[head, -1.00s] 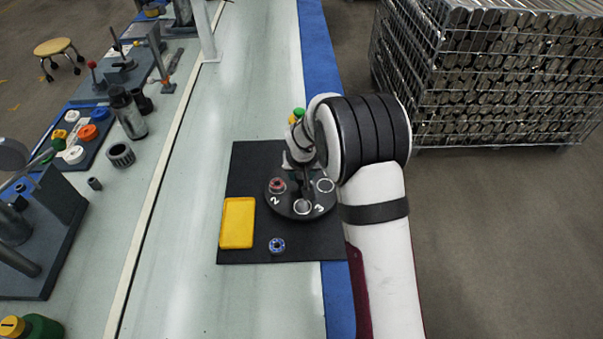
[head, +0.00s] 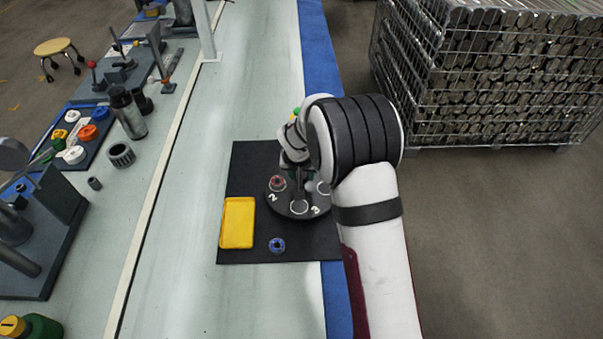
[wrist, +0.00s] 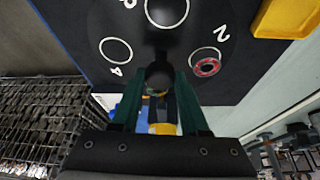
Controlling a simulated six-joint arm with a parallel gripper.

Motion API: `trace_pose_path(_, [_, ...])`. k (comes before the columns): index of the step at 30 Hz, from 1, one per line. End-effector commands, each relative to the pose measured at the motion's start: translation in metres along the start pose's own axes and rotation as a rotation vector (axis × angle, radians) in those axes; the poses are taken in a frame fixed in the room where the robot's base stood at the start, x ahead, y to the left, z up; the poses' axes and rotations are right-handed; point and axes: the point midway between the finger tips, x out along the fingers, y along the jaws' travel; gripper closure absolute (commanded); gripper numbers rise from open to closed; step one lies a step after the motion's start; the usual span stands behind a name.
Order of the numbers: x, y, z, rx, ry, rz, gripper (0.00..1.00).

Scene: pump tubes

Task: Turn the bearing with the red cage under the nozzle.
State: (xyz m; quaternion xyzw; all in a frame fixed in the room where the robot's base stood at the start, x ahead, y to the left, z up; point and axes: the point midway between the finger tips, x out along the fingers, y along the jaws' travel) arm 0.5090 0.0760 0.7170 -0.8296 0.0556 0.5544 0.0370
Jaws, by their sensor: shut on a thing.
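The bearing with the red cage (head: 277,183) sits in the ring marked 2 on a dark round turntable (head: 283,208). The rings by 3 and 4 look empty. In the head view my arm hides the turntable's far side.
A yellow tray (head: 238,222) and a blue-caged bearing (head: 277,245) lie on the black mat (head: 250,160) left of and in front of the turntable. A wire crate of metal parts (head: 490,80) stands at the right. The pale bench beyond the mat is clear.

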Motion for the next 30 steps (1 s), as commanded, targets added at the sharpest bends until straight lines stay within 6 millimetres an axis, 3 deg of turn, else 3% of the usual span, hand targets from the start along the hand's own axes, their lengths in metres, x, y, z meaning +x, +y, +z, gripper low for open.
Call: trace_pose_path(30, [-0.0004,-0.0042,-0.0005,0.470,-0.001,0.193,1.00])
